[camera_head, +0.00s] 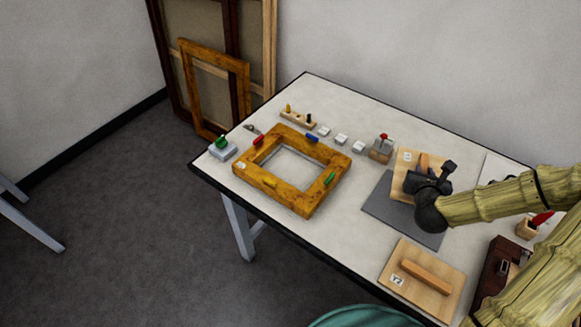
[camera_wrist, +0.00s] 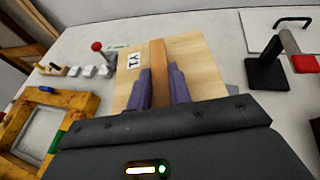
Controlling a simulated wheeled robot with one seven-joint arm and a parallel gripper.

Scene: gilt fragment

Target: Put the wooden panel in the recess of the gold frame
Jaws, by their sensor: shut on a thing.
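A light wooden panel tagged Y1 (camera_head: 402,188) is at the right part of the table, over a grey mat. It also shows in the wrist view (camera_wrist: 208,74). My gripper (camera_head: 424,164) is shut on the panel's raised wooden bar, with a purple finger on each side of it (camera_wrist: 159,78). I cannot tell whether the panel touches the mat. The gold frame (camera_head: 328,201) lies flat on the left part of the table, with a pale opening in its middle. Colored clips sit on its sides. A second panel, Y2 (camera_head: 443,290), lies at the front right.
The grey mat (camera_head: 383,213) lies beneath my gripper. Small white blocks (camera_head: 341,139), a grey block with a red knob (camera_head: 381,154) and a wooden peg rack (camera_head: 297,118) stand along the back. A green-knobbed block (camera_head: 222,149) is at the left corner.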

